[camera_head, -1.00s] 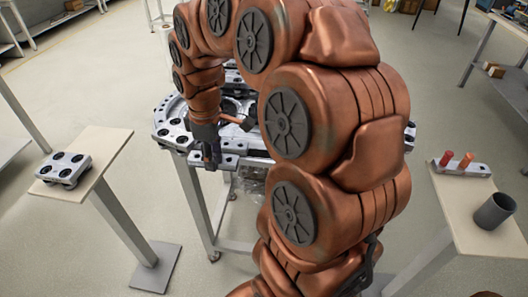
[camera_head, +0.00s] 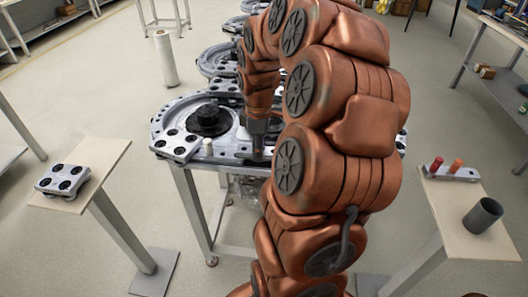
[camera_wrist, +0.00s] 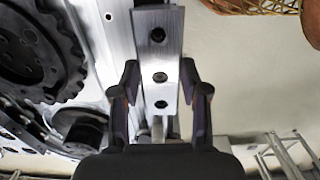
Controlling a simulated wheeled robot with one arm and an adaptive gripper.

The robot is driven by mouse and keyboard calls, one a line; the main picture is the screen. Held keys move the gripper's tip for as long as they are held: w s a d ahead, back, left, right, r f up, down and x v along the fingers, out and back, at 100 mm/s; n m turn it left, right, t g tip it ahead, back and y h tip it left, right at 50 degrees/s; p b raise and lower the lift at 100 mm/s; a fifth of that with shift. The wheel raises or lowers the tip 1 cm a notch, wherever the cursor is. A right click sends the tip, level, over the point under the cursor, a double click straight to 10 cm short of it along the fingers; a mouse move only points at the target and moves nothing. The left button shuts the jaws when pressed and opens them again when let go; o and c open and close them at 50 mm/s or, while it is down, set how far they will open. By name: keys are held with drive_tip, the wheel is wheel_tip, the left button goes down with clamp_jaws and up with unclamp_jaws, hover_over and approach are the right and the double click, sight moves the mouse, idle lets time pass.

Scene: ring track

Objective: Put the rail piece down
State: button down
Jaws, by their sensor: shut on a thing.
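The rail piece (camera_wrist: 158,60) is a silver bar with several dark holes, upright in the wrist view. My gripper (camera_wrist: 160,85) has its two dark fingers on either side of it and is shut on it. In the head view my gripper (camera_head: 257,152) is low at the front edge of the ring track (camera_head: 190,103), partly hidden by my arm. The rail piece cannot be made out clearly there. In the wrist view it lies beside the track's silver plate (camera_wrist: 88,35); whether it rests on anything I cannot tell.
A left stand (camera_head: 112,157) bears a silver block with black discs (camera_head: 64,180). A right stand (camera_head: 445,205) holds a dark cup (camera_head: 482,215) and a bar with red and orange pegs (camera_head: 456,168). A white cylinder (camera_head: 165,58) stands behind. Floor between is clear.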

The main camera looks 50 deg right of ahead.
sight(264, 148)
drive_tip(key=shift+s+d, duration=0.2)
drive_tip(key=shift+d, duration=0.55)
drive_tip(key=shift+f+p, duration=0.85)
drive_tip(key=shift+f, duration=0.95)
drive_tip(key=c, duration=0.6)
unclamp_jaws()
